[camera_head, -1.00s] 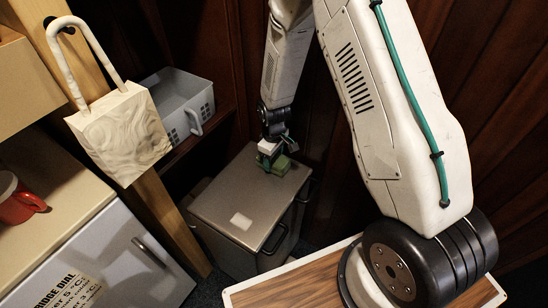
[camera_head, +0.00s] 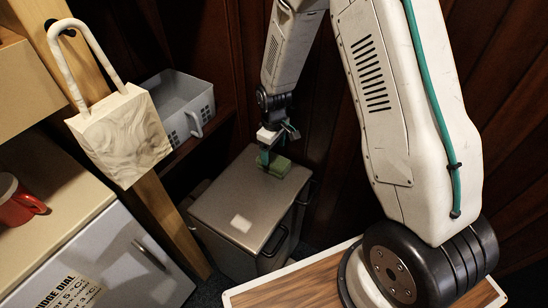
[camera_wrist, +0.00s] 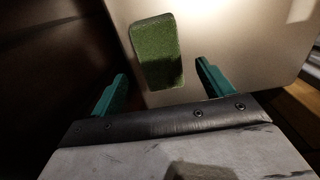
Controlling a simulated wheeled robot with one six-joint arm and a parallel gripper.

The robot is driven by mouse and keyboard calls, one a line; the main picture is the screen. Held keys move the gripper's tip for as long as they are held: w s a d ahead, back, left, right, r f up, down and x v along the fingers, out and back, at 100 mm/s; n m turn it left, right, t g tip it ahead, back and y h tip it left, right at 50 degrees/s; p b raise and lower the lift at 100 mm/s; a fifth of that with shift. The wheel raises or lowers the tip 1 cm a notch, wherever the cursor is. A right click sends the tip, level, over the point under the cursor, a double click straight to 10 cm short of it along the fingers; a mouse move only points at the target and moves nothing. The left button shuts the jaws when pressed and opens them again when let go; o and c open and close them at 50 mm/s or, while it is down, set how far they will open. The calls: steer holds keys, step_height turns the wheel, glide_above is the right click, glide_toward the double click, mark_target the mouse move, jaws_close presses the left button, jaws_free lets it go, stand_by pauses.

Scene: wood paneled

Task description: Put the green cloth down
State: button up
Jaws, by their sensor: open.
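The green cloth (camera_head: 277,167) is a small folded block lying on the far part of the grey cabinet's top (camera_head: 222,196). In the wrist view the cloth (camera_wrist: 158,50) lies flat on the pale top, between and beyond the fingertips. My gripper (camera_head: 267,157) is just above the cloth in the head view. In the wrist view its two teal fingers (camera_wrist: 160,85) are spread wide with nothing held between them. Part of the cloth is hidden behind the gripper in the head view.
A grey basket (camera_head: 180,108) sits on a shelf behind. A marbled bag-like object (camera_head: 120,135) hangs from a wooden post at left. A red mug (camera_head: 18,205) stands on the fridge (camera_head: 110,262).

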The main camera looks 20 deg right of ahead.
step_height(320, 180, up, 7)
step_height(320, 180, up, 8)
steer(key=m, duration=0.1)
glide_above(274, 159)
steer(key=s, duration=0.3)
steer(key=s+d+r+m, duration=0.2)
steer(key=s+r, duration=0.5)
steer(key=r, duration=0.3)
steer(key=s+r+m, duration=0.1)
steer(key=s+r, duration=0.2)
steer(key=s, duration=0.3)
steer(key=s+r+m, duration=0.1)
steer(key=s+r, duration=0.2)
steer(key=s, duration=0.4)
steer(key=s+d+r+m+t, duration=0.1)
steer(key=s+r+m, duration=0.1)
steer(key=s, duration=0.5)
steer(key=shift+r, duration=0.65)
steer(key=shift+o, duration=0.5)
